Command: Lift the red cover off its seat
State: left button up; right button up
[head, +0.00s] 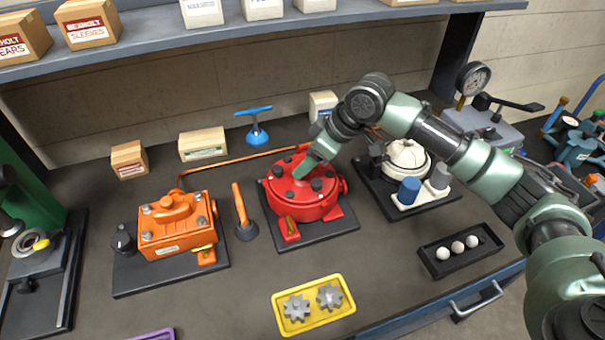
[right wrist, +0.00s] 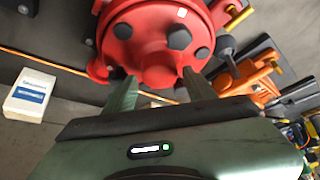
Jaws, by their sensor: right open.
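The red cover (head: 300,196) is a round housing lid with dark bolts, sitting on its seat on a dark base plate (head: 330,228) in the middle of the bench. It also shows at the top of the right wrist view (right wrist: 150,35). My right gripper (head: 304,168) reaches down over the cover from the upper right. In the right wrist view its open fingers (right wrist: 160,82) stand either side of the cover's raised middle part. I cannot tell whether they touch it. The seat under the cover is hidden. My left gripper is not in view.
An orange motor (head: 170,235) stands to the left, with an orange-handled tool (head: 241,212) between. A white motor (head: 405,158) stands to the right. A yellow tray (head: 313,322) with gears lies in front. A black tray (head: 435,262) holds white balls. A blue T-handle tool (head: 256,130) stands behind.

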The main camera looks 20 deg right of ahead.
jog(key=shift+x, duration=1.25)
jog(key=shift+w+a+f, duration=0.15)
jog(key=shift+w+f, duration=0.05)
jog(key=shift+f, duration=0.05)
jog(key=shift+s, duration=0.1)
grip_shut()
jog(key=shift+r, duration=0.2)
jog(key=shift+r, duration=0.6)
notch_tip(320, 180, up, 22)
jog(key=p, duration=0.1)
jog(key=shift+f+p, duration=0.15)
jog(key=shift+p, duration=0.2)
